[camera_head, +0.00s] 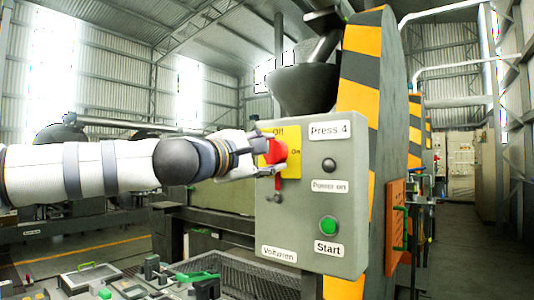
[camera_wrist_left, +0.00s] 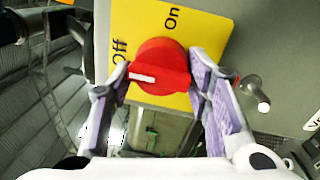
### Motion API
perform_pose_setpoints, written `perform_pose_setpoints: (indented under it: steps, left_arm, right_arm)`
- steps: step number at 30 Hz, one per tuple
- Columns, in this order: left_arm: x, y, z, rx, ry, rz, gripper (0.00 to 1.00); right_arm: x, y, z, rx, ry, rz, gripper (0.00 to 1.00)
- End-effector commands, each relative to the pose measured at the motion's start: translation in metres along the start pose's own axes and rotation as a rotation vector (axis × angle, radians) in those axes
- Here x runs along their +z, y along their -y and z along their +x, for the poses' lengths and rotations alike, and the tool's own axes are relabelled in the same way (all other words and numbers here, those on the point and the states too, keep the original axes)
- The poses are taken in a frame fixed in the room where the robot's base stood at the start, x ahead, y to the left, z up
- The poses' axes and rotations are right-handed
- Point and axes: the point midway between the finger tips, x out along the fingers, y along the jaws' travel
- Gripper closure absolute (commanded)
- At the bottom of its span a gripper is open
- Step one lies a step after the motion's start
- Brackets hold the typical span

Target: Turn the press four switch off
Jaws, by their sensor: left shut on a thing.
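The press four switch is a red rotary knob (camera_head: 276,151) on a yellow plate (camera_head: 294,158) on the grey "Press 4" control box (camera_head: 300,215). The plate reads "Off" at the top and "On" at the right. My left gripper (camera_head: 268,153) is at the knob, one finger above and one below, shut on it. In the left wrist view the fingers flank the red knob (camera_wrist_left: 160,60). The white mark on its handle is at the left end, on the side of the "Off" word; "On" is at the top. My right gripper is not in view.
A green Start button (camera_head: 328,225) and a dark "Power on" lamp (camera_head: 329,165) are on the same box. A small metal toggle (camera_head: 277,198) juts out below the knob; it also shows in the left wrist view (camera_wrist_left: 255,92). A striped press column (camera_head: 363,100) stands behind.

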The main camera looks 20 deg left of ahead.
Motion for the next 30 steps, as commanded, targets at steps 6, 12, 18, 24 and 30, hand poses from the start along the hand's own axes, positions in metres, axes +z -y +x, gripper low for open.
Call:
perform_pose_setpoints:
  steps: [6,12,18,24,30]
  left_arm:
    - [0.000,0.005,0.002,-0.009,0.002,-0.002,0.36]
    - [0.000,0.003,0.001,-0.005,0.001,-0.001,0.36]
    - [0.000,0.000,-0.022,-0.001,0.001,-0.001,0.36]
    - [0.000,0.000,-0.078,-0.001,0.002,0.000,0.36]
    - [0.000,0.002,-0.113,-0.004,0.002,-0.001,0.36]
  right_arm:
    - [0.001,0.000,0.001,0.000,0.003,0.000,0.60]
    - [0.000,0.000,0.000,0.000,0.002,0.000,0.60]
    - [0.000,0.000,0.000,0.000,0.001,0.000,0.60]
    - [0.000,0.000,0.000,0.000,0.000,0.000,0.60]
    - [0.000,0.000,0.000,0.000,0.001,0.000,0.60]
